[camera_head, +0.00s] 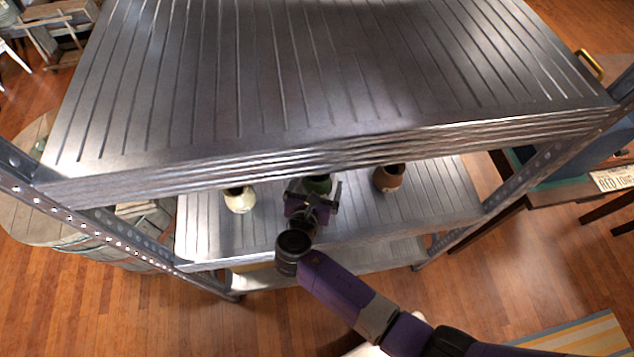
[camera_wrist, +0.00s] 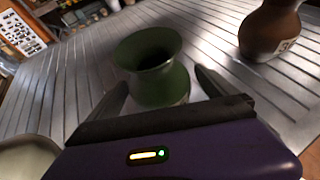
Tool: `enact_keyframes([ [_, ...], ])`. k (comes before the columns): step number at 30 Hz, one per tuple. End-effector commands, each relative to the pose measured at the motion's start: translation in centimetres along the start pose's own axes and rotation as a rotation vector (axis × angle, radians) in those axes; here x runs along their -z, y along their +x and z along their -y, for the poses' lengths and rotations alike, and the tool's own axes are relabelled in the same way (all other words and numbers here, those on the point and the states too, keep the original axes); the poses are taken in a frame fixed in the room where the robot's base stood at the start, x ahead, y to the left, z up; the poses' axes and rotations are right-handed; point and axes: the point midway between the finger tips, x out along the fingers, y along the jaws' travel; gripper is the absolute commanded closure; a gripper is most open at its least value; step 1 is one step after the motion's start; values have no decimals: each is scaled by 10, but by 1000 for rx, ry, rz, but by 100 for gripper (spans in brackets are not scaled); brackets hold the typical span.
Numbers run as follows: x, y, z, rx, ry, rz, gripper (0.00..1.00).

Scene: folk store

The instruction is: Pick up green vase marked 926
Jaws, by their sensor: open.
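The green vase (camera_wrist: 163,80) stands upright on the grooved metal shelf in the wrist view, its flared mouth open toward me. No marking on it can be read. It also shows in the head view (camera_head: 318,185), partly hidden by the upper shelf edge and my gripper. My gripper (camera_wrist: 162,90) is open, with one finger on each side of the vase. I cannot tell whether the fingers touch it. In the head view, my gripper (camera_head: 313,192) reaches in between the two shelf levels.
A brown vase (camera_head: 388,177) stands to the right, with a small label in the wrist view (camera_wrist: 284,45). A cream vase (camera_head: 239,199) stands to the left. The upper metal shelf (camera_head: 330,75) hangs over them. A perforated post (camera_head: 95,225) stands at left.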

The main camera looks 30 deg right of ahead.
Motion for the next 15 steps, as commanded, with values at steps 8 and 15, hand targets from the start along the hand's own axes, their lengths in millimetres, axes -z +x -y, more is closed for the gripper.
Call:
enact_keyframes([
  [8, 0, 3, 0, -1, 0, 0, 3],
  [15, 0, 3, 0, -1, 0, -1, 51],
])
